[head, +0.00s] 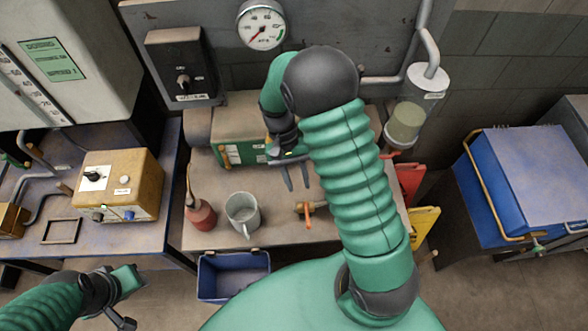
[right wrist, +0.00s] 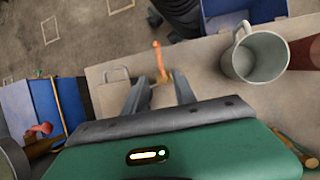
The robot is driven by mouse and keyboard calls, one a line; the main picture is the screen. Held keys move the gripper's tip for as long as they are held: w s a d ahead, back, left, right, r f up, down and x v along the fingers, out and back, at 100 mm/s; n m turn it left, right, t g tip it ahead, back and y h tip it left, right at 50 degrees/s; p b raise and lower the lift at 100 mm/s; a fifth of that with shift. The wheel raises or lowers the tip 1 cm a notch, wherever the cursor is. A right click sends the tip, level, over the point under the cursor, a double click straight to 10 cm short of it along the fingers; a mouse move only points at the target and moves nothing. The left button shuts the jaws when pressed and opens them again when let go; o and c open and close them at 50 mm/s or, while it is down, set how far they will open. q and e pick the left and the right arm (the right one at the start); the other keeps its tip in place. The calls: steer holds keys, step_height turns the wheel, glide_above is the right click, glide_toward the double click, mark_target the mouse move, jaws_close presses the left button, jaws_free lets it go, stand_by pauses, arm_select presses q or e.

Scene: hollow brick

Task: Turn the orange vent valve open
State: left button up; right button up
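The orange vent valve is a small brass fitting (head: 313,206) with an orange lever (head: 308,217) on the tabletop, right of the grey mug (head: 242,212). In the right wrist view the orange lever (right wrist: 160,62) stands just beyond and between my right fingertips. My right gripper (head: 297,187) has its two fingers apart and empty, pointing down beside the valve on its far side; it also shows in the right wrist view (right wrist: 160,85). My left gripper (head: 130,300) is at the lower left, away from the table; its fingers are not clear.
A red oil can (head: 200,216) stands left of the mug. A green box (head: 240,137) is at the back of the table. A blue bin (head: 233,277) is below the front edge. Red and yellow signs (head: 424,225) are at the right edge. My right arm covers the table's right part.

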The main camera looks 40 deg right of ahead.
steer(key=v, duration=0.5)
steer(key=shift+f, duration=0.1)
